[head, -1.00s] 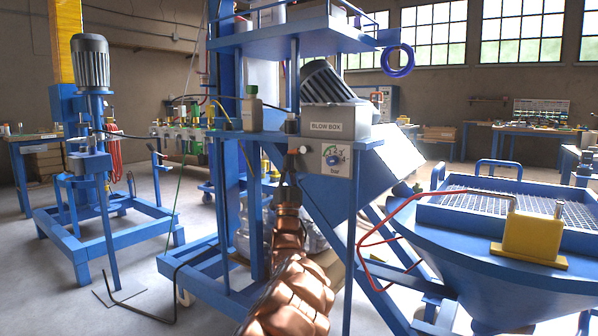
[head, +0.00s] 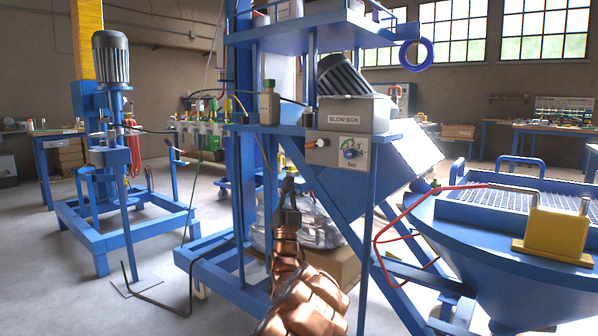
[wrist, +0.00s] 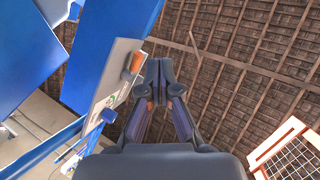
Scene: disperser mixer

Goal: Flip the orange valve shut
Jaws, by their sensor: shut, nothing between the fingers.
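A small orange knob (head: 321,142), which looks like the orange valve, sits on the left part of the grey panel under the blow box. In the wrist view the orange knob (wrist: 133,62) stands out from the panel, just left of my fingers. My gripper (head: 289,183) is shut and empty, pointing up, below and left of the panel in the head view. Its fingertips (wrist: 160,70) are together in the wrist view, and a gap to the knob shows there. The knob's exact angle is too small to tell.
A blue post (head: 368,240) is right of my arm. A blue hopper (head: 510,245) is at the right.

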